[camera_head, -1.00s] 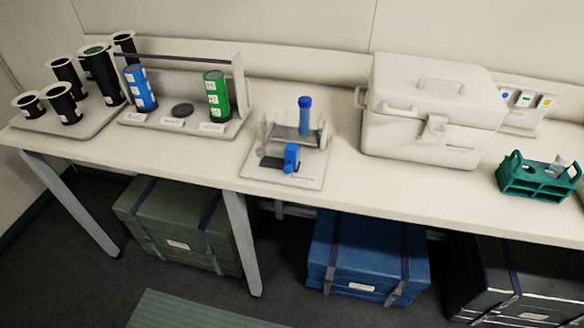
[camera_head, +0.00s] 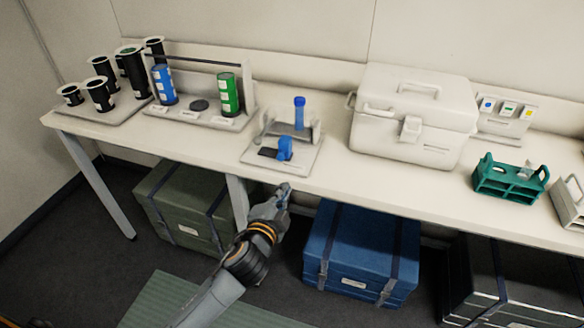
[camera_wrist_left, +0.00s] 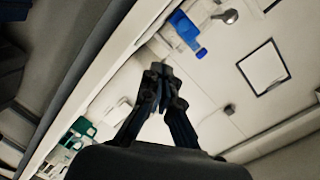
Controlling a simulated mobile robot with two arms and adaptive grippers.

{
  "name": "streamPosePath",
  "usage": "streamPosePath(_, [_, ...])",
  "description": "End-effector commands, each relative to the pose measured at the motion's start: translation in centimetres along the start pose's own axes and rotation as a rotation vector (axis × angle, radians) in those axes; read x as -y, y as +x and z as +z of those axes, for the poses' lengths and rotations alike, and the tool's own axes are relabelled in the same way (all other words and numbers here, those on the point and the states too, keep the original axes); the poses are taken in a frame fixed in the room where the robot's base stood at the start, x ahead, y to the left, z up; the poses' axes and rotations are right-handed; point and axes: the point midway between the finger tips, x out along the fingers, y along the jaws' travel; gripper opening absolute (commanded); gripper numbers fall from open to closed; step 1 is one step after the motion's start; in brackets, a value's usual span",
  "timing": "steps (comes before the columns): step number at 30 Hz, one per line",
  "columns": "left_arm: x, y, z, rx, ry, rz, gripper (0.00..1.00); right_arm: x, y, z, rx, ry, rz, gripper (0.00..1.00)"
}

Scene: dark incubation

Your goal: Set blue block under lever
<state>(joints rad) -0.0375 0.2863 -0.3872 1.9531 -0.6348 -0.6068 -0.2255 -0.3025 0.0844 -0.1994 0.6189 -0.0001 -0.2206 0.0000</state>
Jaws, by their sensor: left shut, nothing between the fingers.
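A blue block-like piece (camera_head: 285,149) stands at the front of a small white stand (camera_head: 262,160) on the bench, next to a dark patch. A grey bar crosses the stand behind it, with an upright blue tube (camera_head: 299,113). I cannot tell which part is the lever. Blue parts of this stand also show in the left wrist view (camera_wrist_left: 184,30). My left gripper (camera_head: 284,188) is in front of the bench edge, below and apart from the stand. Its fingers are together and empty in the left wrist view (camera_wrist_left: 160,75). My right gripper is out of view.
A white cooler box (camera_head: 408,125) stands right of the stand. A rack with a blue and a green canister (camera_head: 229,94) and several black cups are left. A green tube rack (camera_head: 510,182) is right. Green and blue cases (camera_head: 350,255) are under the bench.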

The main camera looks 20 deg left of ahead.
Motion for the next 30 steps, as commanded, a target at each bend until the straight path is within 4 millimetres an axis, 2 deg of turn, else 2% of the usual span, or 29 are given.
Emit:
streamPosePath(1, [1.2,-0.2,-0.8,-0.013,0.008,-0.022,0.00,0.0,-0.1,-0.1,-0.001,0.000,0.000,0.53])
streamPosePath(5, [2.5,-0.6,-1.6,-0.026,0.019,-0.049,0.00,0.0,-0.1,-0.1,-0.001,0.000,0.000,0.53])
streamPosePath(17, [2.6,-0.2,-1.6,-0.026,0.019,-0.050,0.00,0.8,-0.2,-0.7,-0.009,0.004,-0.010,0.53])
streamPosePath(23, [2.9,2.6,-1.8,-0.025,0.018,-0.050,0.00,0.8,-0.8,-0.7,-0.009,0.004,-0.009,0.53])
streamPosePath(30, [3.1,7.8,-1.9,-0.024,0.018,-0.049,0.00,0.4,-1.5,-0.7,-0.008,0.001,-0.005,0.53])
